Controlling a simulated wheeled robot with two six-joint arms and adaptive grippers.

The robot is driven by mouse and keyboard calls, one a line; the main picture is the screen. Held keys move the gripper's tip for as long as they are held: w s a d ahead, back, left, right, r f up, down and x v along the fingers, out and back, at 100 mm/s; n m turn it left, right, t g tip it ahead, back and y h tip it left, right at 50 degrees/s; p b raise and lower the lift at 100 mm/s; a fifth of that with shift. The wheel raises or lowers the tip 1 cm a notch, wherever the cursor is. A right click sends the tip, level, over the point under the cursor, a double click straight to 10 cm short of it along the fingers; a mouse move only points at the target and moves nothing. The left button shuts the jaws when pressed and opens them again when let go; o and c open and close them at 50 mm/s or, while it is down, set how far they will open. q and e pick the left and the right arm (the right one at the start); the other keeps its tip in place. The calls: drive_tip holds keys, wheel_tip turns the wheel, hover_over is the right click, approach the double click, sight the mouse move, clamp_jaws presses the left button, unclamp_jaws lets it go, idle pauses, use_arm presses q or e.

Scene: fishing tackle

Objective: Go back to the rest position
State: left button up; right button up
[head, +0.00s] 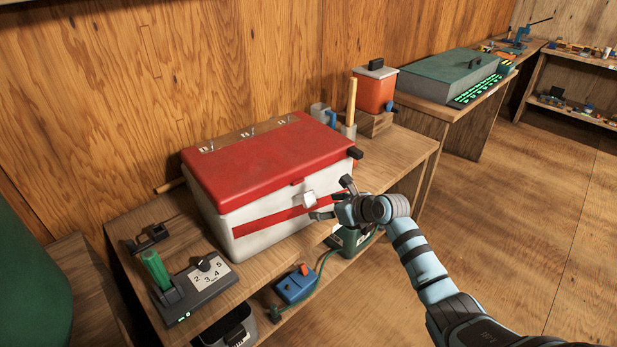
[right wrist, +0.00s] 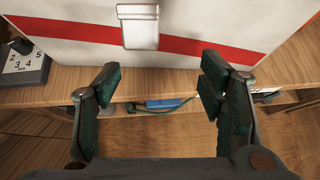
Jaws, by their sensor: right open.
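My right gripper (head: 331,200) is open and empty in front of the cooler box, close to its white latch (head: 309,199). The right wrist view shows its two fingers (right wrist: 160,88) spread apart below the latch (right wrist: 139,26), with nothing between them. The cooler box (head: 262,226) is white with a red stripe and a red lid (head: 260,157), which is closed. It stands on the wooden bench. My left gripper is not in view.
The bench (head: 405,150) also holds a dial box (head: 205,285) at its left end and an orange container (head: 375,92) at its right. A blue box (head: 295,285) is on the shelf below. The floor (head: 530,220) at right is clear.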

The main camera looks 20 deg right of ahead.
drive_tip(key=shift+s+d+r, duration=0.1)
drive_tip(key=shift+s+r, duration=0.35)
drive_tip(key=shift+s, duration=0.05)
drive_tip(key=shift+f, duration=0.15)
drive_tip(key=s+a+f+m+t+y, duration=0.1)
drive_tip(key=s+a+f+m, duration=0.2)
drive_tip(key=f+m, duration=0.35)
drive_tip(key=s+a+f+m+t+y, duration=0.1)
drive_tip(key=s+a+f+m, duration=0.25)
drive_tip(key=f+m, duration=0.3)
drive_tip(key=s+d+f+m+g+h, duration=0.1)
drive_tip(key=s+d+f+m+h, duration=0.2)
drive_tip(key=s+f+m, duration=0.45)
drive_tip(key=s+d+f+m+g+h, duration=0.2)
drive_tip(key=s+f+m, duration=0.5)
drive_tip(key=s+f, duration=0.2)
drive_tip(key=s+a+f+m+g, duration=0.1)
drive_tip(key=s+f+m+g, duration=0.1)
drive_tip(key=s, duration=0.8)
drive_tip(key=s+a+f+m+g, duration=0.1)
drive_tip(key=s+f+m+g, duration=0.2)
drive_tip(key=s, duration=0.7)
drive_tip(key=s+a+f+m+g, duration=0.1)
drive_tip(key=s+f+m+g, duration=0.2)
drive_tip(key=s+f+m, duration=0.3)
drive_tip(key=s+f, duration=0.1)
drive_tip(key=s, duration=0.3)
drive_tip(key=shift+a+h, duration=0.3)
drive_tip(key=shift+a, duration=0.05)
